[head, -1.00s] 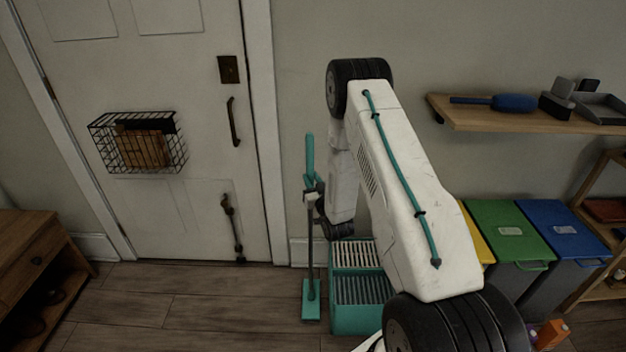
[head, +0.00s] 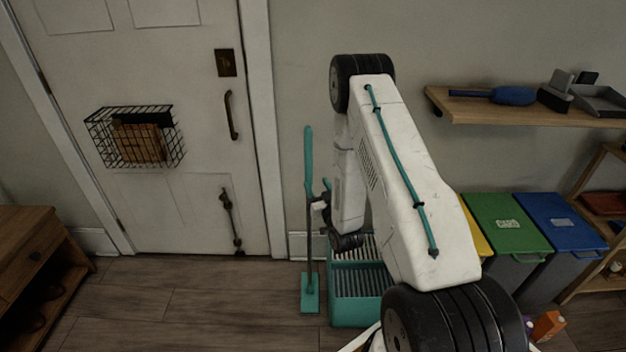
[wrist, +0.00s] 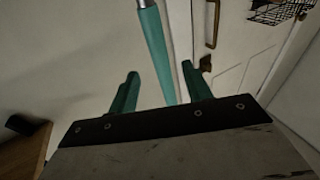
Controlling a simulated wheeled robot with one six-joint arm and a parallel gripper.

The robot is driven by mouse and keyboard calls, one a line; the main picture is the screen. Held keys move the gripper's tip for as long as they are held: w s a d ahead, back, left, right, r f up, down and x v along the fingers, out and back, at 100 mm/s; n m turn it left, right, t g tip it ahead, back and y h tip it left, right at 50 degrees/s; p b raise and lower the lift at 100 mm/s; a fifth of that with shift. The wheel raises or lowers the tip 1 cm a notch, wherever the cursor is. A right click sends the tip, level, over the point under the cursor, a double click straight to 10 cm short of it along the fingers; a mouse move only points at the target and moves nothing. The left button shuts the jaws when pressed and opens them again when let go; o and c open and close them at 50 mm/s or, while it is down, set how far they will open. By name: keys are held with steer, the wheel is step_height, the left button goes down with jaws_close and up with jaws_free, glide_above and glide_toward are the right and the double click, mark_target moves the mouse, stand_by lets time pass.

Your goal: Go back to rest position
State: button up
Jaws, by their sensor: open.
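My gripper (head: 323,198) is in the middle of the head view, just right of the upright teal-and-grey mop or broom handle (head: 309,165). In the wrist view, my gripper (wrist: 160,90) has its two teal fingers spread wide, with nothing clamped between them. The handle's teal grip (wrist: 154,40) shows beyond and between the fingertips, apart from them. The handle stands upright with its teal foot (head: 310,293) on the floor. My arm is bent, with its forearm hanging down near the wall.
A teal slatted bin (head: 357,300) stands below my gripper. Yellow, green (head: 507,222) and blue (head: 560,222) lidded bins are to the right, under a wall shelf (head: 530,112). A white door (head: 180,215) with a wire basket (head: 135,137) is left.

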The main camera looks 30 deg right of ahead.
steer(key=s+a+f+g+y, duration=0.2)
steer(key=s+f+g, duration=0.6)
steer(key=g, duration=0.4)
steer(key=s+a+r+g, duration=0.2)
steer(key=s+a+r, duration=0.4)
steer(key=s+r, duration=0.3)
steer(key=s+a+r+n+g+y, duration=0.1)
steer(key=s+a+r, duration=0.5)
steer(key=r, duration=1.1)
steer(key=s+a+r+n+g+y, duration=0.1)
steer(key=s+a+r+g, duration=0.2)
steer(key=s+r, duration=1)
steer(key=shift+s+a+r, duration=0.35)
steer(key=shift+s+a, duration=0.25)
steer(key=shift+a, duration=0.8)
